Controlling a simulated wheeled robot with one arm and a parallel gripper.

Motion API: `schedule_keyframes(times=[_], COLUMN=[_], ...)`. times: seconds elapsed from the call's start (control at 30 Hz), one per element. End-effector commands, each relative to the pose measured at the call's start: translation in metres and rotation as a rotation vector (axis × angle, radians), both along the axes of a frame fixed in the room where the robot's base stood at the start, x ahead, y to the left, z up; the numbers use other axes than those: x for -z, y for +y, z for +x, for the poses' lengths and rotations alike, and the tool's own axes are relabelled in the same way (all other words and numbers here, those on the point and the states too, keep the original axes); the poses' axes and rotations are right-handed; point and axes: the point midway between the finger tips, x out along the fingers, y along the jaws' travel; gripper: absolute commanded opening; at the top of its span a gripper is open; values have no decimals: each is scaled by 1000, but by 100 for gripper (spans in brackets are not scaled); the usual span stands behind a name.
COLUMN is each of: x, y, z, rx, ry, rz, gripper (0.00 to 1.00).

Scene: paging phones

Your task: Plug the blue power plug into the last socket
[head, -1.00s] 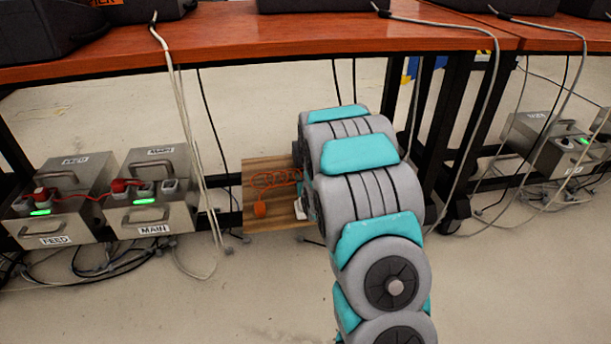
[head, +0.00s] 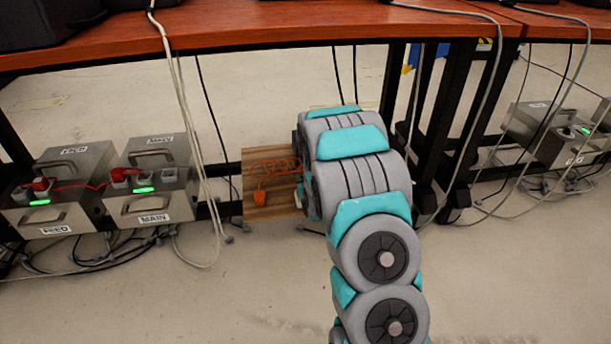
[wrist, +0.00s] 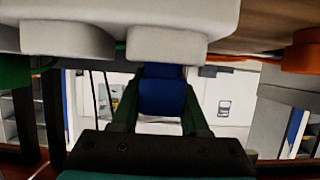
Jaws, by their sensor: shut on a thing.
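The blue power plug (wrist: 163,92) is between the dark green fingers of my gripper (wrist: 162,104) in the wrist view, and the fingers are shut on it. Its far end is just below a round white socket (wrist: 167,43) on a white block (wrist: 130,12). I cannot tell whether the plug touches the socket. Another round white socket (wrist: 68,39) is to the left. In the head view my arm hides the gripper, the plug and most of this block.
A wooden board (head: 262,208) carries an orange cord and an orange plug (head: 261,197). Metal FEED (head: 52,216) and MAIN (head: 150,206) boxes stand left, joined by a red cord. Pale cables (head: 186,130) hang from the table (head: 260,40). The front floor is clear.

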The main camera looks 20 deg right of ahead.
Motion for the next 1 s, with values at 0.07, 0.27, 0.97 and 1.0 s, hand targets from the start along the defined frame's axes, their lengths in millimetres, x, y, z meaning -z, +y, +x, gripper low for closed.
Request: schedule_keyframes(times=[0.07, 0.27, 0.97, 1.0], x=[0, 0, 7, 7], y=[0, 0, 0, 0], z=[0, 0, 0, 0], rx=[0, 0, 0, 0], ry=[-1, -1, -1, -1], rz=[0, 0, 0, 0], gripper=[0, 0, 0, 49])
